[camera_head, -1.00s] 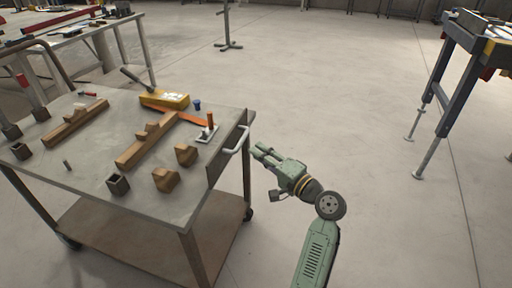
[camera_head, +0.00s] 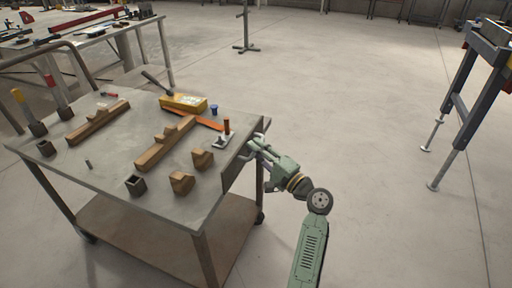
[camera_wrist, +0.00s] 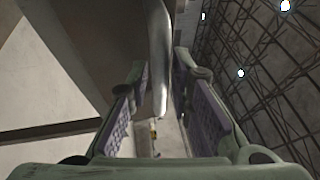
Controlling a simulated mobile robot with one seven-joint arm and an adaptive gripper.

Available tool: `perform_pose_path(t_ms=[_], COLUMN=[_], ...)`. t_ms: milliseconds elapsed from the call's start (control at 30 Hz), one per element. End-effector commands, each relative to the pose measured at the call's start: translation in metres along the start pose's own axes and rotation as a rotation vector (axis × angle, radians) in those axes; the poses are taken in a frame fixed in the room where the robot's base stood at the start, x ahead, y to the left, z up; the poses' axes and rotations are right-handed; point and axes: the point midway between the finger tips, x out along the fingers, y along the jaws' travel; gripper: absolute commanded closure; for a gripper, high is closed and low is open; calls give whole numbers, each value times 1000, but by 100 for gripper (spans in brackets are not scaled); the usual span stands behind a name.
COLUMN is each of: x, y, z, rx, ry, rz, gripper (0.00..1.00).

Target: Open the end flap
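The end flap (camera_head: 233,171) is a dark panel hanging at the right end of the metal cart, just below the top's edge. Its pale bar handle (camera_wrist: 159,45) shows in the wrist view as a curved rod between my fingers. In the head view my gripper (camera_head: 256,146) is at this handle and hides much of it. In the wrist view my gripper (camera_wrist: 160,75) is open, with one finger pad on each side of the handle. A gap shows between the rod and the pads. The flap hangs down against the cart's end.
The cart top (camera_head: 110,168) holds wooden blocks (camera_head: 166,140), a yellow box (camera_head: 184,103), a blue cup (camera_head: 214,109) and an orange-handled piece (camera_head: 226,128). A blue-legged stand (camera_head: 461,105) is at the far right.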

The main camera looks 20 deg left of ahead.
Motion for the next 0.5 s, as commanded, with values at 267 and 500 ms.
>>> perform_pose_path(t_ms=[267,500], x=[4,4], y=[0,0], z=[0,0], rx=[0,0], ry=[0,0], rz=[1,0], gripper=[80,92])
